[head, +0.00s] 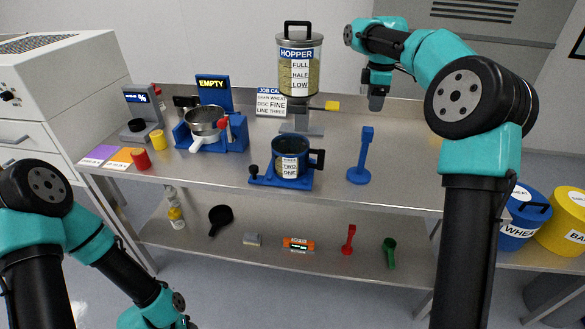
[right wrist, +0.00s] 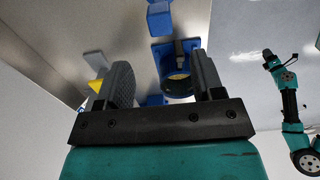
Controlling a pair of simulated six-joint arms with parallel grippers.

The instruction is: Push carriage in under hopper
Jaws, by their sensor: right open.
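The blue carriage (head: 262,181) sits on the table in front of the hopper stand, not under the outlet. It carries a dark cup (head: 291,146) with a black handle. My right gripper (head: 376,98) hangs above the table, right of the hopper. In the right wrist view its fingers are apart and empty (right wrist: 167,82), with the carriage (right wrist: 192,46) below between them.
A blue stand (head: 364,158) is right of the carriage. A silver pan (head: 205,122) on a blue scale-like base is to the left. Table room right of the blue stand is clear.

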